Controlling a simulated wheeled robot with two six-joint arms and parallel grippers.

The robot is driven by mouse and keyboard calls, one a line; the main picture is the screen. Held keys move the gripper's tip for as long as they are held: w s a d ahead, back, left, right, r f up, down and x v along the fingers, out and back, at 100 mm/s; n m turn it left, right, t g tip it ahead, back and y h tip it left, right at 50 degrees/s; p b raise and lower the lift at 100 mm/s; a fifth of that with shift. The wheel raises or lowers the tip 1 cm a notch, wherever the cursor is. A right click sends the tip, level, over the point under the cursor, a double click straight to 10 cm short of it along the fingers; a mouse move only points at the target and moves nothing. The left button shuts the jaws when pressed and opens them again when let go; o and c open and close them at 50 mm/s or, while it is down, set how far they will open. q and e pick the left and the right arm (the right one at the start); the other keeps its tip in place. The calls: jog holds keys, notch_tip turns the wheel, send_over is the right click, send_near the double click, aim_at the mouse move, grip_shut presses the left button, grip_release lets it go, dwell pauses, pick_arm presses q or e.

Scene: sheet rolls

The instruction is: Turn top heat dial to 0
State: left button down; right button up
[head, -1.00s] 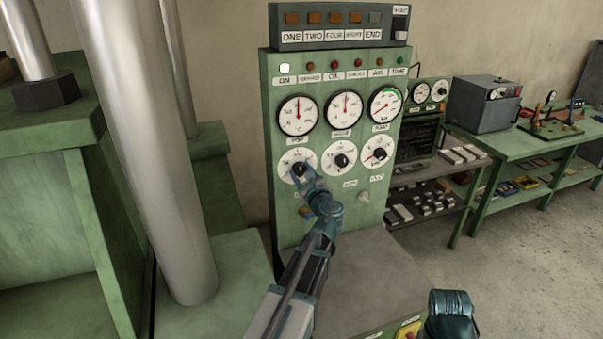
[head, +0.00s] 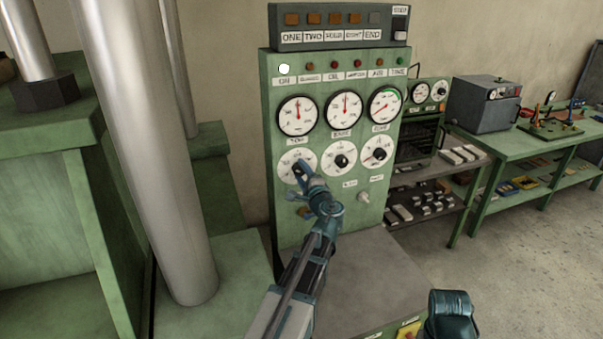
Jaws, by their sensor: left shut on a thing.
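A green control panel (head: 330,220) stands upright in front of me. Its lower row has three white-faced dials with black knobs: the left dial (head: 287,157), the middle dial (head: 341,160) and the right dial (head: 375,154). The label under the left dial is hidden by my arm, so I cannot read which is the top heat dial. My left gripper (head: 301,170) is at the left dial and shut on its knob. The gripper covers most of that knob and the lower part of the face. My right gripper (head: 447,312) is low at the bottom right, away from the panel; its fingers do not show clearly.
Three gauges (head: 344,111) with red needles sit above the dials, under a row of lamps. A grey top surface (head: 375,285) lies below the panel. A thick metal column (head: 165,150) stands to the left. Green benches (head: 530,145) are at the right.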

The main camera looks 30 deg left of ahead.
pick_arm(q)
jog(key=n, duration=0.5)
jog(key=shift+n, duration=0.4)
jog(key=n, duration=0.5)
jog(key=shift+s+n, duration=0.1)
jog(key=shift+n, duration=0.4)
jog(key=shift+c, duration=1.4)
grip_release()
jog(key=v, duration=1.3)
jog(key=shift+s+d, duration=0.2)
jog(key=shift+d, duration=0.2)
